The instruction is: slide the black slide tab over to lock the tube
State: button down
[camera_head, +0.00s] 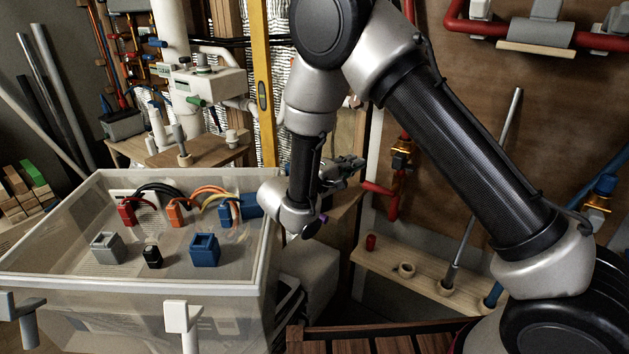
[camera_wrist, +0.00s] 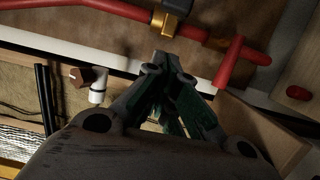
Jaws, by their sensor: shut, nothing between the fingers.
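My gripper (camera_head: 352,164) is shut and empty, beside the red pipe on the right wall in the head view. In the wrist view my gripper (camera_wrist: 163,62) has its fingertips together, pointing toward a white strip below the red pipe (camera_wrist: 110,8). I cannot make out the black slide tab in either view. I cannot tell which pipe is the tube. The white pipe assembly (camera_head: 207,82) stands at the left back, apart from my gripper. A short white fitting with a brown end (camera_wrist: 96,88) shows left of the fingers in the wrist view.
A clear bin (camera_head: 60,272) at the left holds coloured connectors, including a small black block (camera_head: 152,257). A brass valve (camera_head: 402,152) sits on the red pipe right of my gripper. A wooden rack (camera_head: 425,285) with holes stands below it. A yellow level (camera_head: 262,80) stands upright behind.

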jog(key=v, duration=1.3)
jog(key=s+d+f+n+g, duration=0.3)
jog(key=s+f+n, duration=0.1)
jog(key=s+d+r+m+g+y, duration=0.1)
jog(key=s+d+r+m+y, duration=0.3)
jog(key=d, duration=0.6)
jog(key=s+d+r+m+g+y, duration=0.1)
jog(key=s+d+r+m+y, duration=0.3)
jog(key=s+d+r, duration=0.4)
jog(key=s+d+r+m+g+y, duration=0.2)
jog(key=s+d+r+m+y, duration=0.2)
jog(key=d+r, duration=0.4)
jog(key=s+d+y, duration=0.1)
jog(key=s+d, duration=0.1)
jog(key=d, duration=0.2)
jog(key=shift+s+d+r+y, duration=0.15)
jog(key=shift+d+r+y, duration=0.15)
jog(key=shift+r+y, duration=0.1)
